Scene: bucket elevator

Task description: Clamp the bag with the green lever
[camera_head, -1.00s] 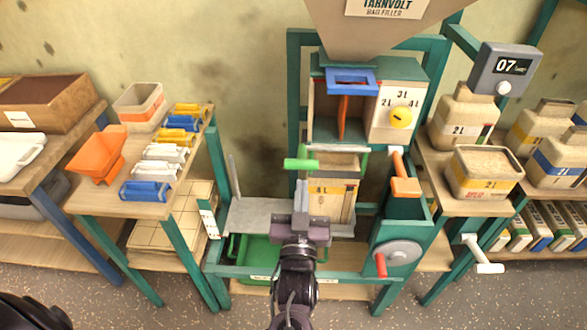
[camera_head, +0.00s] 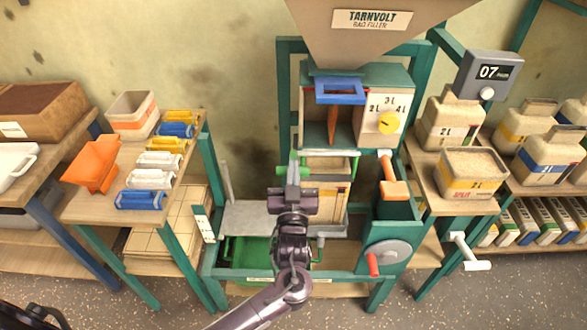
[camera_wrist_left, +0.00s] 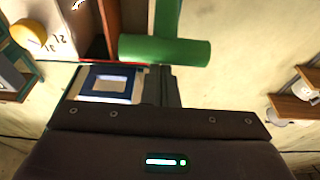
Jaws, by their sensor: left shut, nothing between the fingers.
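The green lever (camera_head: 282,169) is at the front left of the filler's mouth, partly hidden behind my gripper. Its green handle (camera_wrist_left: 165,50) lies across the top of the left wrist view, just beyond the fingers. My left gripper (camera_head: 293,170) is shut and empty, with its fingertips in front of the handle. Whether they touch it I cannot tell. The tan bag (camera_head: 326,167) stands upright below the filler, its front partly covered by my gripper and wrist. My right gripper is not in view.
A grey shelf (camera_head: 245,217) and a green bin (camera_head: 245,250) are low in the teal frame. An orange-handled lever (camera_head: 394,189) and a red-handled wheel (camera_head: 388,254) are on the right. Side tables hold clips (camera_head: 150,179) and filled bags (camera_head: 452,124).

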